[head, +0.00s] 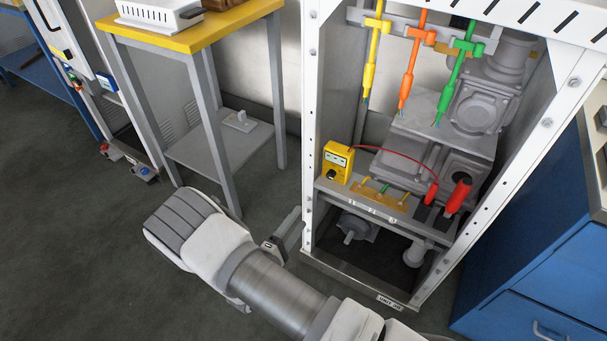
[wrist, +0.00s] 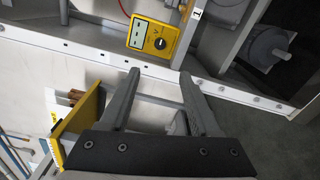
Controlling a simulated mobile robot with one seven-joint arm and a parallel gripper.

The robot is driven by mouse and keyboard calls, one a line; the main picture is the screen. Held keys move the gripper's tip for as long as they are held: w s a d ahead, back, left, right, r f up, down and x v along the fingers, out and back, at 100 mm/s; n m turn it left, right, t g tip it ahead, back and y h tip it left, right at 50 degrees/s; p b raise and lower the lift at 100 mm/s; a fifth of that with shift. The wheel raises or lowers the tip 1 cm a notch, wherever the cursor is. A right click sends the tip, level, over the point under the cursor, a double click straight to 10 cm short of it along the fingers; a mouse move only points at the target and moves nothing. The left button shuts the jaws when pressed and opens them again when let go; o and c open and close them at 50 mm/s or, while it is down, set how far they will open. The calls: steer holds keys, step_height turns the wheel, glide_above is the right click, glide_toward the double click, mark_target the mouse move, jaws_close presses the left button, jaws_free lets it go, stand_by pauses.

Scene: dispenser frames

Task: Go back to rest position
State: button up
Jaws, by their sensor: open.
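My gripper (wrist: 158,80) is open and empty in the wrist view, its two grey fingers spread apart. In the head view my arm reaches in from the bottom, and part of my gripper (head: 287,236) shows at the left front post of the white dispenser frame (head: 312,110). I cannot tell there whether it touches the post. A yellow meter (head: 337,163) stands on the frame's shelf; it also shows in the wrist view (wrist: 152,36), beyond the fingertips.
Yellow, orange and green probes (head: 409,70) hang inside the frame. Red plugs (head: 457,195) and a red cable are at the shelf. A yellow-topped table (head: 190,38) stands at left, a blue cabinet (head: 550,270) at right. Dark floor (head: 70,230) is free at lower left.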

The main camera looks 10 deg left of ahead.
steer(key=w+d+r+m+g+h, duration=0.1)
steer(key=d+r+m+g+h, duration=0.5)
steer(key=d+r+g, duration=0.6)
steer(key=s+d+r+m+g+y, duration=0.25)
steer(key=s+d+r+m, duration=0.2)
steer(key=r, duration=0.25)
steer(key=s+d+r+m+g+y, duration=0.1)
steer(key=s+d+r+m+y, duration=0.3)
steer(key=r, duration=0.3)
steer(key=s+d+r+m+t+y, duration=0.1)
steer(key=s+d+r+t+y, duration=0.1)
steer(key=s+r+t+y, duration=0.65)
step_height(320, 180, up, 22)
steer(key=s+g+h+p, duration=0.1)
steer(key=s+g+p, duration=0.1)
steer(key=p, duration=1.7)
steer(key=shift+s+a+g+h+p, duration=0.15)
steer(key=shift+a+g+h+p, duration=0.2)
steer(key=shift+g, duration=0.55)
